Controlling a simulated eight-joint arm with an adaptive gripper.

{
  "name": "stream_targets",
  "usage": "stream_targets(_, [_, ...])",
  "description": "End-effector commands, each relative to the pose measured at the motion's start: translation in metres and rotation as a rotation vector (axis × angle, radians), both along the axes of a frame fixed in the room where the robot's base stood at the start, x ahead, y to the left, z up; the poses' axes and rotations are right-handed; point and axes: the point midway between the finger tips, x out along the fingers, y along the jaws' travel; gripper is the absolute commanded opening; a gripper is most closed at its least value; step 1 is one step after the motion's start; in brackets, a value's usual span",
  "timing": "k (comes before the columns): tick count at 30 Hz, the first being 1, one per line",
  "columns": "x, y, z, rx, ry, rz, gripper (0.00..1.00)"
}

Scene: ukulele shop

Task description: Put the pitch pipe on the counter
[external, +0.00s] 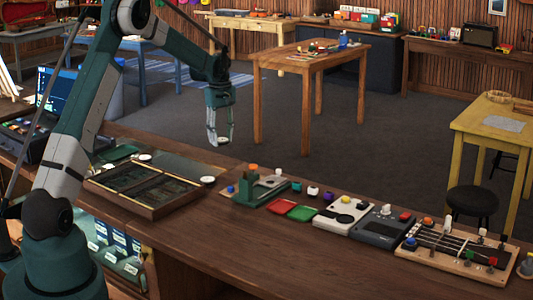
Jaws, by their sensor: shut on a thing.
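My gripper (218,140) hangs fingers down in the air, above and behind the wooden counter (290,250). It is shut on a small, pale, roundish thing (223,141) between its fingertips. This looks like the pitch pipe, but it is too small to make out fully, and the fingers partly cover it. The held thing is clear of the counter top, with the grey floor behind it in the picture.
A dark, framed two-panel tray (143,208) lies on the counter, with a small pale disc (208,180) nearby. A green fixture (257,187), red tray (280,206), white box (346,217), grey device (382,229) and stringed board (457,252) line the right side. The counter's front middle is bare.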

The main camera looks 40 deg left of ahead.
Motion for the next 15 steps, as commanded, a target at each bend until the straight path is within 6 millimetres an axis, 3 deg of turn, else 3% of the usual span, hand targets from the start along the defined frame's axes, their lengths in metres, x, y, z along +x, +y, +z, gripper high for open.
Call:
stream_targets(3, [0.007,-0.043,0.0,0.0,0.0,-0.053,0.21])
stream_targets(15, [0.016,-0.177,0.001,0.0,0.0,-0.223,0.21])
